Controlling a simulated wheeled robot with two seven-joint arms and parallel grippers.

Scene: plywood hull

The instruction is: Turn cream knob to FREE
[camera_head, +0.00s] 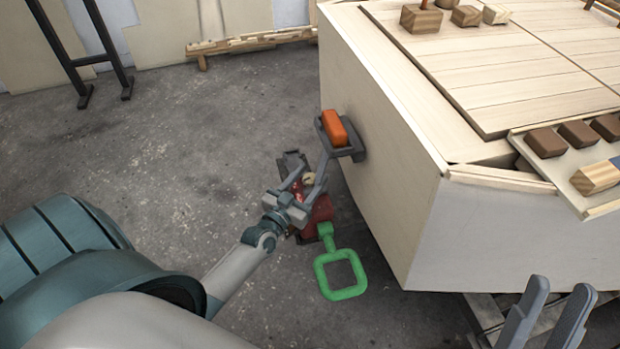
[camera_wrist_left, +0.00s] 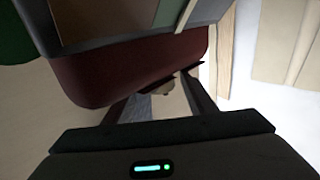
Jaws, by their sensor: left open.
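A small cream knob (camera_head: 308,179) shows between the fingers of my left gripper (camera_head: 312,169). It sits by a red housing (camera_head: 319,212) low beside the hull's side wall. In the left wrist view the knob (camera_wrist_left: 167,91) is a small tan shape near the fingertips, partly hidden below the dark red body (camera_wrist_left: 130,72). My left gripper is open, its fingers on either side of the knob; I cannot tell whether they touch it. No FREE mark is readable. My right gripper (camera_head: 548,312) is at the lower right, fingers apart and empty.
A green square loop handle (camera_head: 341,273) hangs from the red housing. An orange block (camera_head: 335,127) sits in a grey bracket on the plywood hull (camera_head: 385,150), just above my left fingers. Wood blocks (camera_head: 467,15) lie on the hull's top.

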